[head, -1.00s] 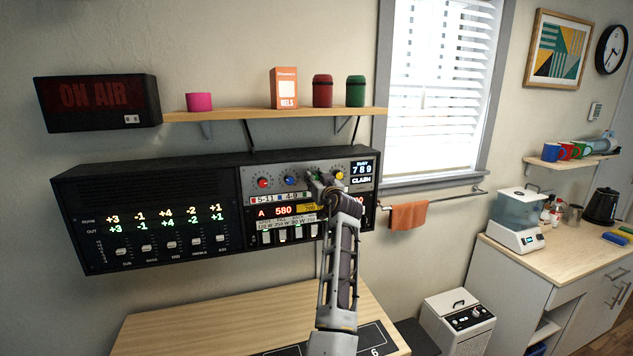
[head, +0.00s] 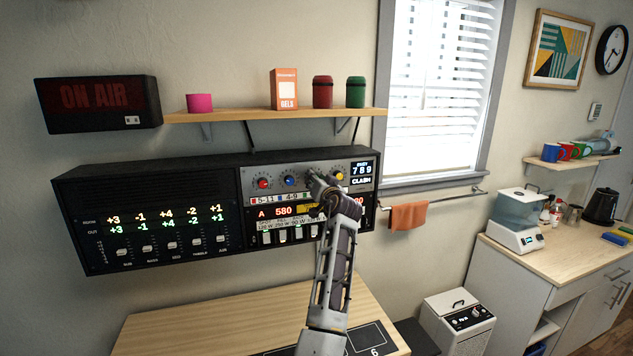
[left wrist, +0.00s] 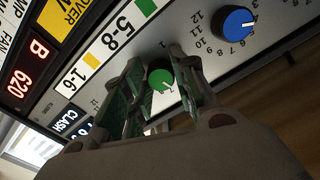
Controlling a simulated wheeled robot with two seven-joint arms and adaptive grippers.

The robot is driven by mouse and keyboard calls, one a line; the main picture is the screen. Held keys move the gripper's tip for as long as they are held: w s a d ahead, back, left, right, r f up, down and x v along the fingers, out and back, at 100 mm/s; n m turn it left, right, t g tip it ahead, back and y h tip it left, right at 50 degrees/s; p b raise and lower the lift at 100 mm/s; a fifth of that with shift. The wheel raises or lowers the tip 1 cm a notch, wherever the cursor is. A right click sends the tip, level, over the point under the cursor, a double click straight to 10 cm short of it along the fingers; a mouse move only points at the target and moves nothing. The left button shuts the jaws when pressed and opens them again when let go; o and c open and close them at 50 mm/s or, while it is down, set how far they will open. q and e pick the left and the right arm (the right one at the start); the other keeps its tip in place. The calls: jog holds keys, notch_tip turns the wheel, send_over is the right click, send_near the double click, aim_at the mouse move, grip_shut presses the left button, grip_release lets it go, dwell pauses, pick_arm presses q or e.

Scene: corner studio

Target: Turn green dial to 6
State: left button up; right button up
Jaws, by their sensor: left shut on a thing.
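The green dial (left wrist: 160,78) sits on the grey radio panel between the fingers of my left gripper (left wrist: 162,88) in the left wrist view. Its white pointer line points to the lower right there, and the scale around it is mostly hidden by the fingers. My left gripper is shut on the dial. In the head view my left gripper (head: 316,180) covers the dial at the panel's top row. A label strip reads 5-8 beside a green square (left wrist: 147,6).
The blue dial (left wrist: 234,23) is close beside one finger; it also shows in the head view (head: 289,181). A red dial (head: 264,183) and a yellow dial (head: 339,176) share the row. The wooden shelf (head: 220,116) is above the panel, and the desk (head: 200,325) below.

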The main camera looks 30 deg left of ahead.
pick_arm(q)
jog(key=shift+r+m, duration=0.1)
jog(key=shift+m, duration=0.3)
jog(key=o, duration=1)
jog(key=shift+d, duration=0.1)
jog(key=shift+v, duration=3.7)
